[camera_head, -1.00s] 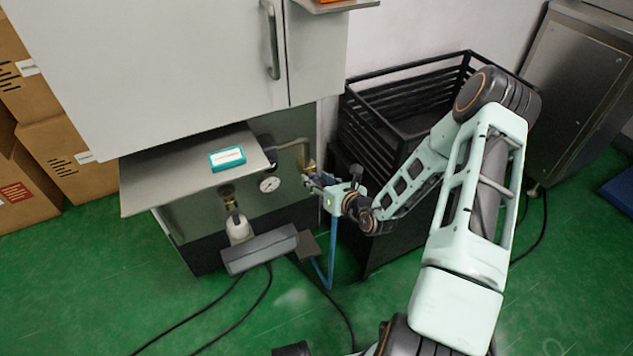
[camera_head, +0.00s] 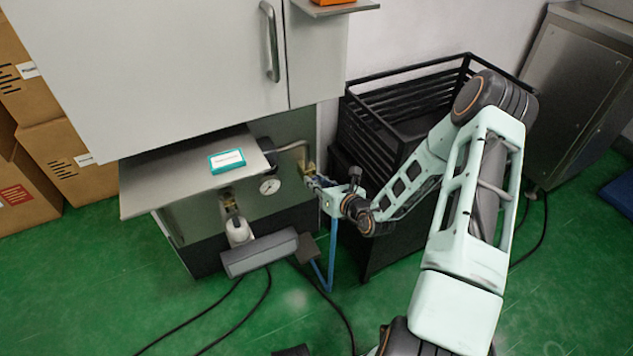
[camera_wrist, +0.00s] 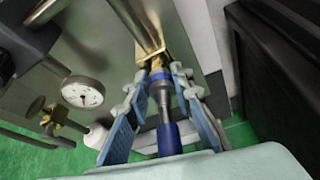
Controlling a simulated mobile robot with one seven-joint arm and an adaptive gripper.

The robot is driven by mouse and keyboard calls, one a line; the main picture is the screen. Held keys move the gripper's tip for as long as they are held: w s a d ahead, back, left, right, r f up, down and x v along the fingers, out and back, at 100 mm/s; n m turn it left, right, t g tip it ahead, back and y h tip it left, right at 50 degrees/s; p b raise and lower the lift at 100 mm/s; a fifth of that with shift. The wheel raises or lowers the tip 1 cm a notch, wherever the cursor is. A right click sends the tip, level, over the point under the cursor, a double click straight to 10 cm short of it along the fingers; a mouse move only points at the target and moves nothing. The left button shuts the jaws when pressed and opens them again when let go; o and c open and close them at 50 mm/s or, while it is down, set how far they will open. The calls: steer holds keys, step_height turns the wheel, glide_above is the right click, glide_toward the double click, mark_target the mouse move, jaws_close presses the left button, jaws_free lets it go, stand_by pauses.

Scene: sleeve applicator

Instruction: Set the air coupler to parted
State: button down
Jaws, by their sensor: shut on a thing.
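The air coupler (camera_wrist: 161,92) is a grey metal body with a blue collar, and it lies between my fingers in the wrist view. Its far end meets a brass fitting (camera_wrist: 154,62) on the machine's pipe; I see no clear gap, but cannot tell whether they are locked together. A blue hose (camera_head: 333,250) hangs from the coupler side and its dark blue end (camera_wrist: 168,138) shows near my palm. My gripper (camera_wrist: 172,78) is shut on the coupler, one finger on each side. In the head view my gripper (camera_head: 318,184) hides most of the coupler.
A pressure gauge (camera_head: 270,185) sits on the machine front, left of my gripper. Cables cross the green floor.

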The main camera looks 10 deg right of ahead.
steer(key=s, duration=0.2)
steer(key=s+d+p, duration=0.1)
steer(key=s, duration=0.1)
steer(key=shift+f, duration=0.15)
steer(key=c, duration=1.7)
jaws_free()
steer(key=v, duration=1.2)
steer(key=shift+w+d, duration=0.1)
